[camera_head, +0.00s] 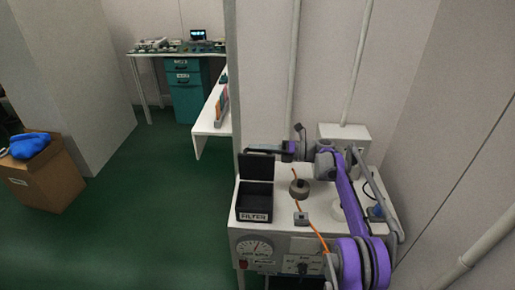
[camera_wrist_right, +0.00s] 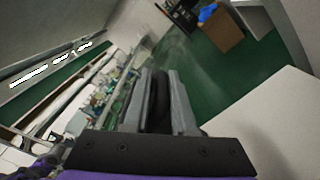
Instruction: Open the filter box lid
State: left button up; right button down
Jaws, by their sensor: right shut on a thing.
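The black filter box (camera_head: 254,216) with a white FILTER label stands at the left of the white machine top. Its dark lid (camera_head: 257,168) stands raised, roughly upright, along the back of the box, so the dark inside shows. My right gripper (camera_head: 257,150) reaches in from the right and is at the lid's top edge. In the right wrist view its two grey fingers (camera_wrist_right: 160,105) are shut on a dark thing between them, which fits the lid. My left gripper is not in view.
A round grey-brown part (camera_head: 299,188) and an orange cable (camera_head: 313,231) are right of the box. A gauge (camera_head: 254,249) is on the machine front. A cardboard box (camera_head: 45,180) stands at far left, with green floor (camera_head: 150,210) clear between.

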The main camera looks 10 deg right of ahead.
jog(key=shift+f, duration=0.45)
jog(key=c, duration=1)
grip_release()
jog(key=shift+c, duration=0.2)
jog(key=shift+o, duration=1.2)
jog(key=shift+r, duration=0.1)
jog(key=shift+d, duration=0.2)
jog(key=v, duration=1)
jog(key=shift+d+p, duration=0.2)
jog(key=shift+p, duration=0.25)
